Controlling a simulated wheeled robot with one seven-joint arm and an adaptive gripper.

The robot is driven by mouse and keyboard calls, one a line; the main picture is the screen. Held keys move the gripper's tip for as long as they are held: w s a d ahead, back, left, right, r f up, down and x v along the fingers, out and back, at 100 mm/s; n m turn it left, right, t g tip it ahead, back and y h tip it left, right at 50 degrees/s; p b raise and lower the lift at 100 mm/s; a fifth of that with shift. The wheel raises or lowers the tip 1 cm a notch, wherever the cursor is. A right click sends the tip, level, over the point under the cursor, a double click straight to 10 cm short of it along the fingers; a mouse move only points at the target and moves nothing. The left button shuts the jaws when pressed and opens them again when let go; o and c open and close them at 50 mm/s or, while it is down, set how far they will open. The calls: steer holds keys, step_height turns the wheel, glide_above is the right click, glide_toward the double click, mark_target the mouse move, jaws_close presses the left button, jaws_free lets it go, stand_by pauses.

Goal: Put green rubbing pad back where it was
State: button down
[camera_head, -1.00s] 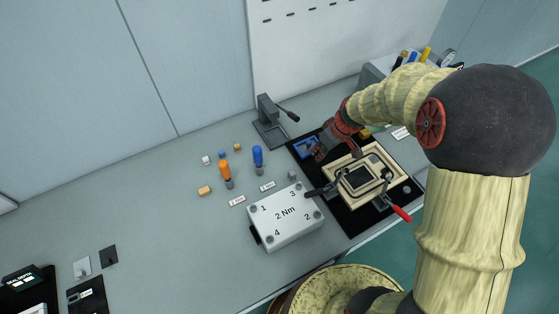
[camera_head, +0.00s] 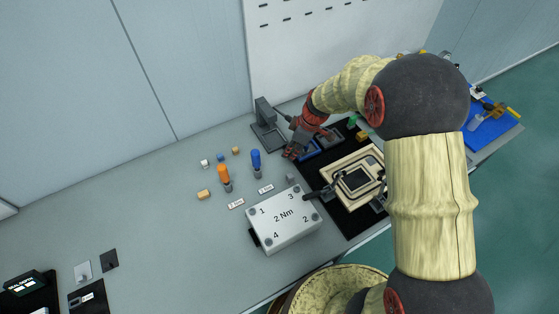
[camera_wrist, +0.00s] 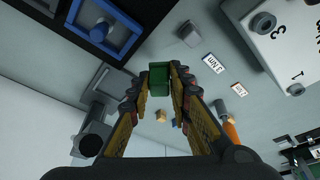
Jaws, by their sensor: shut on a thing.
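My gripper (camera_head: 291,154) is shut on a green block (camera_wrist: 158,76), which I take to be the green rubbing pad. In the wrist view it sits between the two fingertips (camera_wrist: 159,82), above the grey table. In the head view the gripper hangs at the left edge of the black mat (camera_head: 344,218), and the pad cannot be made out there. A blue open frame (camera_head: 309,151) lies on the mat beside the gripper; it also shows at the top left of the wrist view (camera_wrist: 135,40). Another small green thing (camera_head: 352,122) stands at the back of the mat.
A grey stand with a lever (camera_head: 266,118) is behind the gripper. Blue (camera_head: 256,163) and orange (camera_head: 223,174) handled tools stand to the left. A white "2 Nm" box (camera_head: 284,222) and a beige clamped fixture (camera_head: 345,169) are in front. The table's left middle is clear.

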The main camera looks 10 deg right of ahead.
glide_above(277, 165)
steer(key=d, duration=0.1)
steer(key=f, duration=0.5)
steer(key=shift+s+f+b, duration=0.2)
steer(key=shift+b, duration=0.2)
steer(key=shift+w+f+b, duration=0.1)
steer(key=shift+f+b, duration=0.25)
steer(key=shift+f, duration=1.25)
steer(key=shift+f, duration=0.1)
steer(key=c, duration=1.7)
jaws_free()
steer(key=shift+o, duration=0.3)
